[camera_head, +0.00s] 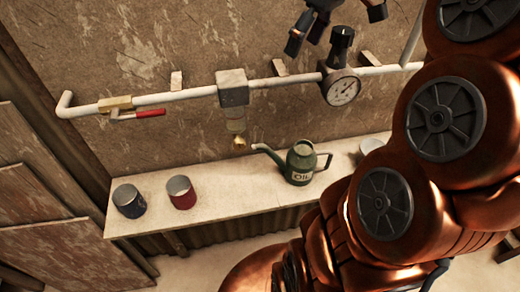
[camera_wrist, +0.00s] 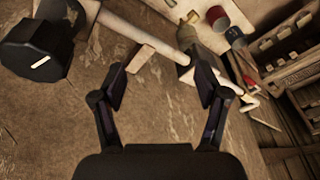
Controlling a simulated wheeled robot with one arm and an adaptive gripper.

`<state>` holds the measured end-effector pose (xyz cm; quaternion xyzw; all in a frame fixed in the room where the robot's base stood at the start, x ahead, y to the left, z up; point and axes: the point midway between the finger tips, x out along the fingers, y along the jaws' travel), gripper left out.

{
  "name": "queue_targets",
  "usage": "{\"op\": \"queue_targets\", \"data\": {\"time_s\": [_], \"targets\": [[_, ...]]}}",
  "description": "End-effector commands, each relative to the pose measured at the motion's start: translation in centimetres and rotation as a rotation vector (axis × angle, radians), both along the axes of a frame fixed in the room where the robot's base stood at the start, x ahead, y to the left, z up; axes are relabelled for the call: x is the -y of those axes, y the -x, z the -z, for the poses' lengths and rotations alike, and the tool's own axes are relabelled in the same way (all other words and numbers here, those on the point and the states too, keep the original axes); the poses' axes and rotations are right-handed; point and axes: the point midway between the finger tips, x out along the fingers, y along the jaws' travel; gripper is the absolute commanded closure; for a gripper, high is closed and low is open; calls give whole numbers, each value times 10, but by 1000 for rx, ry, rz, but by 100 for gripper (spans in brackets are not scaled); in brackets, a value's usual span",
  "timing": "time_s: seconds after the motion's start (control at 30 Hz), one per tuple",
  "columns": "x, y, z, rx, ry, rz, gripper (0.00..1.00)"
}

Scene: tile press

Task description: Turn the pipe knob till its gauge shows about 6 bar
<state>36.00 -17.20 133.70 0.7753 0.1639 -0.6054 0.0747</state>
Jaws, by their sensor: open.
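The pipe knob (camera_head: 342,40) is black and stands on top of the round gauge (camera_head: 344,88) on the white wall pipe. The gauge has a white dial, too small here to read its value. In the wrist view the knob (camera_wrist: 36,52) shows large at the upper left, with a white mark on its face; the dial is not readable there. My gripper (camera_head: 318,26) is at the top of the head view, close to the knob in the picture. In the wrist view my gripper (camera_wrist: 160,88) is open and empty, with the knob outside its fingers, to their left.
The white pipe (camera_head: 155,98) carries a grey block (camera_head: 233,88) and a red-handled valve (camera_head: 150,113). Below, a bench (camera_head: 240,205) bears a green oil can (camera_head: 300,163), a red tin (camera_head: 181,192) and a blue tin (camera_head: 129,201). My copper arm fills the right side.

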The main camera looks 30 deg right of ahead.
Motion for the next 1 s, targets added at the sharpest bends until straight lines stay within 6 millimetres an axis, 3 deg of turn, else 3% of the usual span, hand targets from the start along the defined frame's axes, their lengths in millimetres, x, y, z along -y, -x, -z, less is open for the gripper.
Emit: {"op": "queue_targets", "data": {"time_s": [0.47,1.0], "targets": [[-55,8,55,-85,5,19,26],[-106,34,121,-180,25,65,26]]}}
